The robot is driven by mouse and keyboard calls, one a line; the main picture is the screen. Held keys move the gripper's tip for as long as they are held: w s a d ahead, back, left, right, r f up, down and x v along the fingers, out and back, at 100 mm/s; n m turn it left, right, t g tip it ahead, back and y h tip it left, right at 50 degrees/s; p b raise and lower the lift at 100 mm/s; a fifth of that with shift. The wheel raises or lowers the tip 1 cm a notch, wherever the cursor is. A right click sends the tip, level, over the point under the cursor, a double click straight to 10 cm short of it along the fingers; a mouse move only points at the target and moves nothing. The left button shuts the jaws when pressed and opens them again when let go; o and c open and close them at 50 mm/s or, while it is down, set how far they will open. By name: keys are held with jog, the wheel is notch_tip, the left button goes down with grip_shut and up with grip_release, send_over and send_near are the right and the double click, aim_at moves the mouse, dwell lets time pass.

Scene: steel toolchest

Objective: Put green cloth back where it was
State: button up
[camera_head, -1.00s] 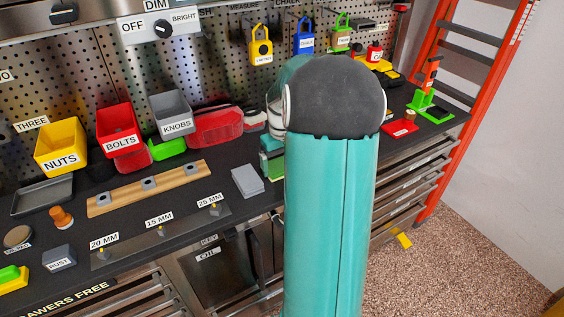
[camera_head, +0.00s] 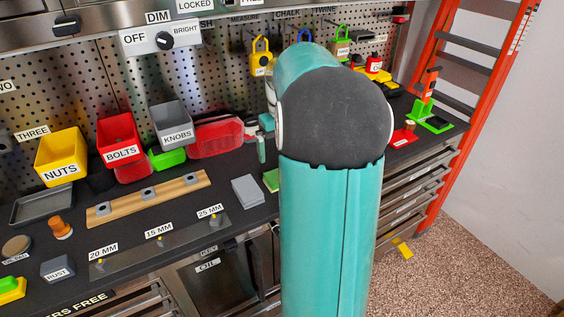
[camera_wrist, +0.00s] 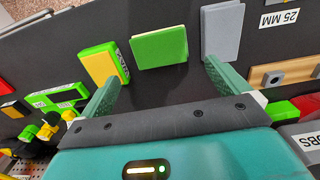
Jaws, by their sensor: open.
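The green cloth (camera_wrist: 159,46) is a flat, folded-looking green rectangle with a pale edge, lying on the dark worktop in the wrist view. My gripper (camera_wrist: 161,70) is open, with its two teal fingers apart. The cloth appears ahead of the gap between the fingertips, and nothing is held. In the head view, only a sliver of the green cloth (camera_head: 271,180) shows beside my arm, which hides the rest. A grey cloth-like rectangle (camera_wrist: 222,32) lies to its right in the wrist view and also shows in the head view (camera_head: 248,191).
A yellow-and-green block (camera_wrist: 104,63) lies left of the cloth in the wrist view. A wooden strip with grey blocks (camera_head: 150,198) lies on the worktop. Red BOLTS (camera_head: 120,138), grey KNOBS (camera_head: 172,124) and yellow NUTS (camera_head: 62,157) bins hang behind. An orange ladder (camera_head: 470,130) stands at right.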

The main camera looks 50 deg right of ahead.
jog(key=s+a+r+n+t+h, duration=0.1)
jog(key=a+r, duration=0.3)
jog(key=a, duration=0.6)
jog(key=s+a+r+n+t, duration=0.1)
jog(key=a+r, duration=0.3)
jog(key=a, duration=0.7)
jog(key=s+a+f+t, duration=0.1)
jog(key=s+a, duration=0.4)
jog(key=a, duration=0.1)
jog(key=s+a+f+n+t+y, duration=0.1)
jog(key=s+a+f+t, duration=0.1)
jog(key=s+a, duration=0.3)
jog(key=a, duration=0.2)
jog(key=shift+a+f+n+t, duration=0.25)
jog(key=shift+a+n+t, duration=0.05)
